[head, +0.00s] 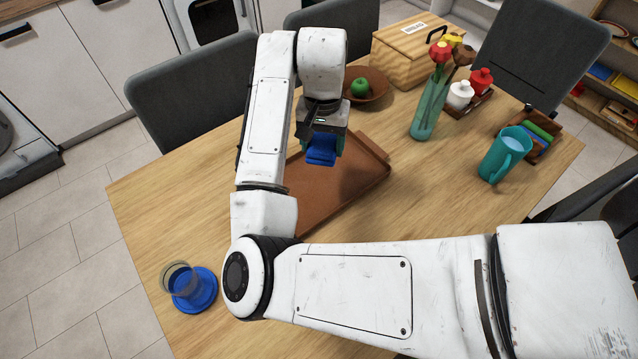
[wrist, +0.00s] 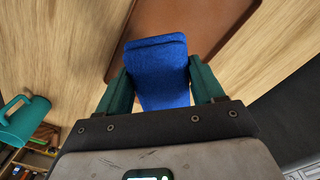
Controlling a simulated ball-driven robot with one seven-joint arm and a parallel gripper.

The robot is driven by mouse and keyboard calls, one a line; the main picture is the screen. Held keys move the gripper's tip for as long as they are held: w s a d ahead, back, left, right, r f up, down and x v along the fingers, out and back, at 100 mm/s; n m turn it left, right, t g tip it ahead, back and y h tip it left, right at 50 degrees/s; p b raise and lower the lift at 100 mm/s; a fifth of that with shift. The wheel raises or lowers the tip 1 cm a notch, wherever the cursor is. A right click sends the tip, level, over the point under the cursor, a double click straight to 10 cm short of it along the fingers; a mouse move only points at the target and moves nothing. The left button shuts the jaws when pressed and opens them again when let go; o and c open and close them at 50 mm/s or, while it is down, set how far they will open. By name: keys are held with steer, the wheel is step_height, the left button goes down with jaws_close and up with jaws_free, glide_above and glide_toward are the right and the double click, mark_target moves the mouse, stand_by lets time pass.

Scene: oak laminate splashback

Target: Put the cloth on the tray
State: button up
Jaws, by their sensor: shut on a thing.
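The blue cloth (head: 321,150) is folded and held in my gripper (head: 321,140) above the brown tray (head: 350,196). In the wrist view the cloth (wrist: 160,70) sits between the two green fingers of my gripper (wrist: 160,90), which press on its sides. The tray (wrist: 200,22) shows behind and beyond the cloth in the wrist view. The cloth appears raised off the tray; the exact gap is hard to tell. My arm hides the tray's left part in the head view. The visible part of the tray is bare.
A wooden bowl with a green apple (head: 360,87) and a bread box (head: 415,52) stand behind the tray. A glass on a blue coaster (head: 205,291) is at front left.

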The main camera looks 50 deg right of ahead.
steer(key=s+f+m+b, duration=0.2)
steer(key=s+f+m, duration=0.2)
steer(key=s+m, duration=0.7)
steer(key=n, duration=0.3)
glide_above(330, 186)
steer(key=f, duration=0.5)
steer(key=s+f, duration=0.1)
steer(key=f, duration=0.2)
steer(key=shift+a+f, duration=0.1)
steer(key=shift+w+f, duration=0.5)
steer(key=shift+f, duration=1.6)
steer(key=shift+f, duration=0.15)
steer(key=o, duration=1)
